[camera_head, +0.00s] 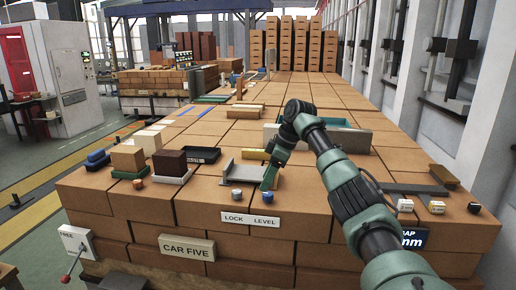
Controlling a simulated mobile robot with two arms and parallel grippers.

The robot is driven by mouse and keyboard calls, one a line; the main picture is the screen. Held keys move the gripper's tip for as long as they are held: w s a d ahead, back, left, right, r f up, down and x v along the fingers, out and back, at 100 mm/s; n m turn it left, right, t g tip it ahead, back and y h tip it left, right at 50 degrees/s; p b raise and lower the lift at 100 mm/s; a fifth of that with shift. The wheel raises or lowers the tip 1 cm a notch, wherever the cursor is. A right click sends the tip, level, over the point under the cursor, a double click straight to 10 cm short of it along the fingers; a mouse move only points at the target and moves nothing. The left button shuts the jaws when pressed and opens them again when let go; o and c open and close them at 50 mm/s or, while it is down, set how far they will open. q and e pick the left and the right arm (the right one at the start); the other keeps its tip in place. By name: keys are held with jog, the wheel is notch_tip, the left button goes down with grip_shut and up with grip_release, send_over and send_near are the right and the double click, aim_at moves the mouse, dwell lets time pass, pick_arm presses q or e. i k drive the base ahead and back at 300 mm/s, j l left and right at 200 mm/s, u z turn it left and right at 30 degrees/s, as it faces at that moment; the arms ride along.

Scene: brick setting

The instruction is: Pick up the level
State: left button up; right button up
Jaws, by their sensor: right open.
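A short yellow bar (255,155), which looks like the level, lies on the brick surface just behind a grey channel-shaped fixture (243,171). Its right end is partly hidden by my right arm. My right gripper (268,182) points down at the right end of the grey fixture, nearer the camera than the yellow bar. It is open, and I see nothing held in it. Whether its tips touch the fixture is too small to tell. My left gripper is not in view.
A label reading LOCK LEVEL (250,220) is on the front edge. Bricks in trays (170,163) stand at left. A teal tray (335,122) and an upright grey plate (350,141) stand behind my arm.

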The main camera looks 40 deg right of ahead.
aim_at(249, 154)
jog(key=i+l, duration=0.45)
jog(key=l, duration=0.15)
jog(key=i+l, duration=0.45)
jog(key=l, duration=0.15)
